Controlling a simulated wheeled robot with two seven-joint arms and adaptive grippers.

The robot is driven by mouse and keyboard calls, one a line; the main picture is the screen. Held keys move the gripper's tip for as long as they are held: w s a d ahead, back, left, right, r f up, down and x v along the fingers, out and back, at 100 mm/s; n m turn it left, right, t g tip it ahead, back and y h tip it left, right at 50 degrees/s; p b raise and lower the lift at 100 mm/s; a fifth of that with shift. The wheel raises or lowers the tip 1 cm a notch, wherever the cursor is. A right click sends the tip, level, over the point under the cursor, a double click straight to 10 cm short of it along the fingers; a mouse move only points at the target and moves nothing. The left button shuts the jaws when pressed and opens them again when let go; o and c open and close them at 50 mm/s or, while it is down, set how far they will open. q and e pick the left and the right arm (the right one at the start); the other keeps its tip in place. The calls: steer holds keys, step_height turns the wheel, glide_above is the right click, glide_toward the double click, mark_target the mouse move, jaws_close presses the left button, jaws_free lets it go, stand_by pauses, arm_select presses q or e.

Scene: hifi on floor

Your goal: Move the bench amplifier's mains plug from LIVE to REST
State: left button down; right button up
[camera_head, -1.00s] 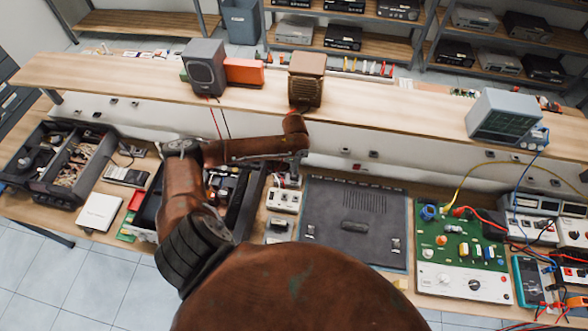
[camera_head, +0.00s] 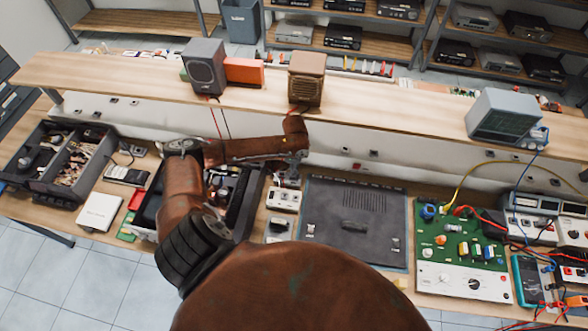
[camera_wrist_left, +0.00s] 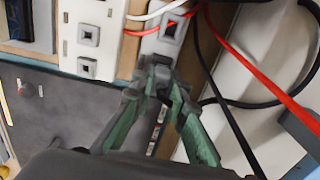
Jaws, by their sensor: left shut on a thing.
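My left gripper (camera_head: 288,178) reaches over the workbench, just behind a white socket strip (camera_head: 283,200) left of a dark grey mat-like panel. In the left wrist view the fingers of the gripper (camera_wrist_left: 161,72) are closed together on a small dark thing at their tips, which looks like the mains plug but is mostly hidden by the fingers. A square socket (camera_wrist_left: 168,29) lies just beyond the tips. Other sockets (camera_wrist_left: 88,35) sit to the left on a grey-white strip. I cannot read LIVE or REST labels. My right gripper is out of view.
Black cable (camera_wrist_left: 232,103) and red cable (camera_wrist_left: 262,72) run close by the gripper's right side. The dark panel (camera_head: 350,250) lies right of the strips. A raised wooden shelf (camera_head: 400,122) with a brown speaker (camera_head: 305,78) stands behind. A green circuit board (camera_head: 462,245) is at the right.

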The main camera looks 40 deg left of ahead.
arm_select(q)
steer(key=shift+f, duration=0.8)
stand_by(0.6)
steer(key=c, duration=1.8)
jaws_free()
steer(key=shift+r, duration=0.1)
steer(key=shift+r+p, duration=3)
steer(key=shift+r, duration=5.45)
